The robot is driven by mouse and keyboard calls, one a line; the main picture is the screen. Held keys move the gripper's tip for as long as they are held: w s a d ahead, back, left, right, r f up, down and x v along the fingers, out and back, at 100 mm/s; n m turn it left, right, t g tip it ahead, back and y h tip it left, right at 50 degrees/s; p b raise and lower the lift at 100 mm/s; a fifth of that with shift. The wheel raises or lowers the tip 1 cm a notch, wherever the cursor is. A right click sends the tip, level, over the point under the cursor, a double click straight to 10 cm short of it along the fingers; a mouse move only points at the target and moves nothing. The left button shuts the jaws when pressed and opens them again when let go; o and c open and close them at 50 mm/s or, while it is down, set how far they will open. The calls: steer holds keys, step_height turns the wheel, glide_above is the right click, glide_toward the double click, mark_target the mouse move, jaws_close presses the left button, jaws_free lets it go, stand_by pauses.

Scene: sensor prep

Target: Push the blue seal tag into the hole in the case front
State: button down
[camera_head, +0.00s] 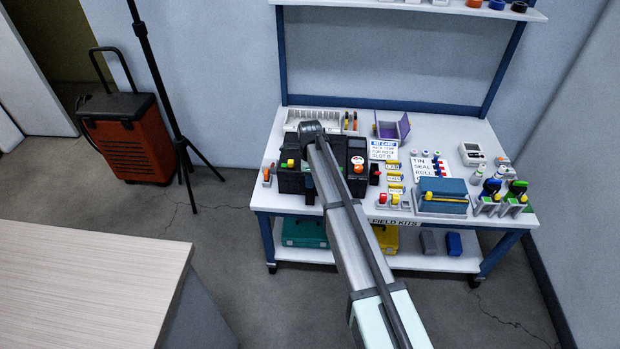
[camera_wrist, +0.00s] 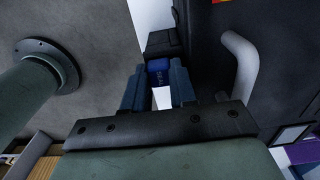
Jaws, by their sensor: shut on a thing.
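In the wrist view, my gripper (camera_wrist: 158,90) has its two fingers closed around a small blue seal tag (camera_wrist: 157,65). The tag's blue end shows between the fingertips, close to a dark block (camera_wrist: 165,42). I cannot tell whether it touches this block. The black case (camera_head: 292,181) stands on the left half of the bench in the head view, partly covered by my arm. Its dark body also appears to fill the right of the wrist view (camera_wrist: 285,75). The hole in the case front cannot be made out. In the head view the tag is hidden.
A grey bent bar (camera_wrist: 243,65) lies close right of my fingers. On the bench (camera_head: 455,150), a blue box (camera_head: 442,196), a purple open box (camera_head: 392,127) and small yellow pieces (camera_head: 393,177) stand right of the case. A white bin (camera_head: 305,117) is behind it.

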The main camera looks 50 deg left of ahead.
stand_by(0.4)
steer(key=c, duration=0.8)
jaws_free()
steer(key=shift+c, duration=0.4)
steer(key=shift+o, duration=0.6)
steer(key=shift+a, duration=0.1)
steer(key=shift+w, duration=0.1)
steer(key=shift+c, duration=0.2)
steer(key=shift+r, duration=1.35)
steer(key=shift+o, duration=0.2)
steer(key=shift+r, duration=2.1)
